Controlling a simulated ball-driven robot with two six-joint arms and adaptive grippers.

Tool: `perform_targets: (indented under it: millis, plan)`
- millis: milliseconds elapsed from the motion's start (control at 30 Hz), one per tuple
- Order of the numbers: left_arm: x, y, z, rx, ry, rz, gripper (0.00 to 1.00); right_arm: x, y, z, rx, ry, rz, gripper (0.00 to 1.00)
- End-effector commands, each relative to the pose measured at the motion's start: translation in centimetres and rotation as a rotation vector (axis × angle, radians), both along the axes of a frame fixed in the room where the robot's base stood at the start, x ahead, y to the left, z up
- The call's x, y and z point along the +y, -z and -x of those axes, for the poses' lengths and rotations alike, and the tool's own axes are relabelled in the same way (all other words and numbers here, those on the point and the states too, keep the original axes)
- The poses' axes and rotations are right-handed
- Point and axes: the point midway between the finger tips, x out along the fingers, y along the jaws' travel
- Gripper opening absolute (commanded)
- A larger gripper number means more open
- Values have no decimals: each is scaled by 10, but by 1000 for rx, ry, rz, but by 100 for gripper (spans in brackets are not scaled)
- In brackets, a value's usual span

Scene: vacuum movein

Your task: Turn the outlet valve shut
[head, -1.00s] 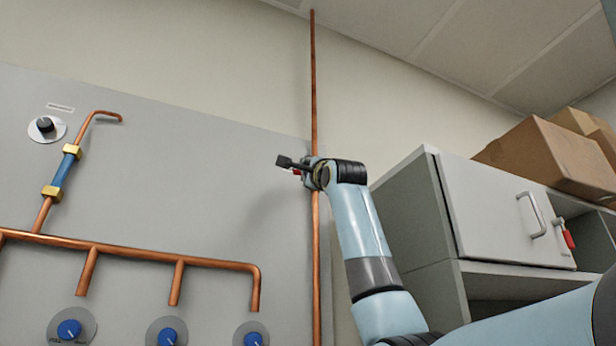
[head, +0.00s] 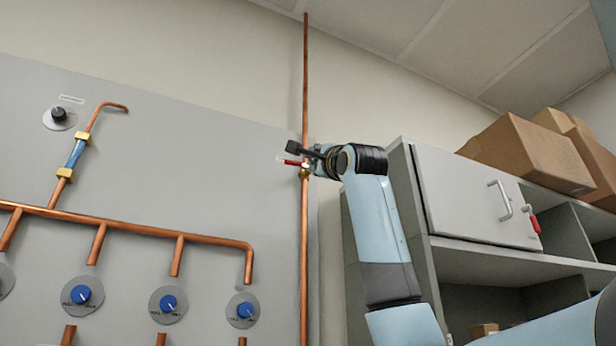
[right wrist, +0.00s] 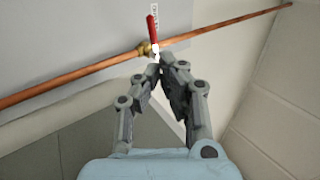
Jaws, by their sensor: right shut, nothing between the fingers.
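The outlet valve sits on the vertical copper pipe (head: 305,230) at the right side of the grey panel. Its brass body (head: 304,174) and red lever (head: 292,162) show in the head view; the lever points left, across the pipe. In the right wrist view the red lever (right wrist: 152,28) also stands crosswise to the pipe, above the brass body (right wrist: 145,48). My right gripper (head: 294,149) is shut and empty, just above the lever in the head view. In the right wrist view its fingertips (right wrist: 161,64) are close to the valve; contact is unclear. My left gripper is out of view.
The panel (head: 200,150) carries copper branches, several blue knobs (head: 168,303) and a black knob (head: 59,114). A grey cabinet (head: 470,200) with cardboard boxes (head: 525,153) on top stands right of my right arm. A white label (right wrist: 174,18) is behind the lever.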

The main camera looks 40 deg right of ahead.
Motion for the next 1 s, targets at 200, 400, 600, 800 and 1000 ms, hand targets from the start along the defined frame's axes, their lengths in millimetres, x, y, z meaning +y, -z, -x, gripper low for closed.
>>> perform_targets:
  millis: [200, 400, 600, 800, 1000]
  plan:
    - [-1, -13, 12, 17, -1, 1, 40, -4, 8, 14, 15, 10, 54, 0]
    - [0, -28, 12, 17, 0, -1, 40, -3, 13, 17, 28, 1, 120, 0]
    - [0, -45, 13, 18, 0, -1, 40, -6, -3, -6, 31, -1, 116, 0]
    - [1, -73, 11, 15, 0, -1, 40, -12, -29, -42, 29, 0, 114, 0]
    - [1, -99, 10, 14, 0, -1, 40, -18, -51, -74, 30, 1, 116, 0]
